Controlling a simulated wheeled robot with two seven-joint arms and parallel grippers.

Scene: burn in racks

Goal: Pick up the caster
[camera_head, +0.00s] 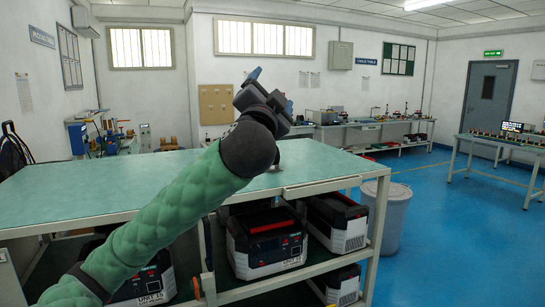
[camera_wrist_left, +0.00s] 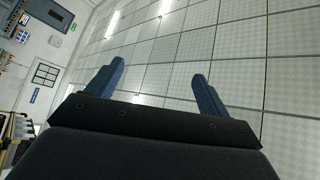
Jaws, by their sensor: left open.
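My left gripper (camera_head: 270,88) is raised above the green-topped table (camera_head: 130,180) in the head view, with its blue fingers pointing up. In the left wrist view the two blue fingers of the left gripper (camera_wrist_left: 158,75) stand wide apart with nothing between them, and the ceiling fills the space beyond. I cannot make out a caster for certain. A small pale item (camera_head: 277,169) shows on the table just beside my left arm, partly hidden, and I cannot tell what it is. My right gripper is not in view.
Black-and-white units with red tops (camera_head: 268,240) stand on the shelf under the table. A grey bin (camera_head: 388,215) stands at the table's right end. Benches with equipment (camera_head: 370,132) line the back wall.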

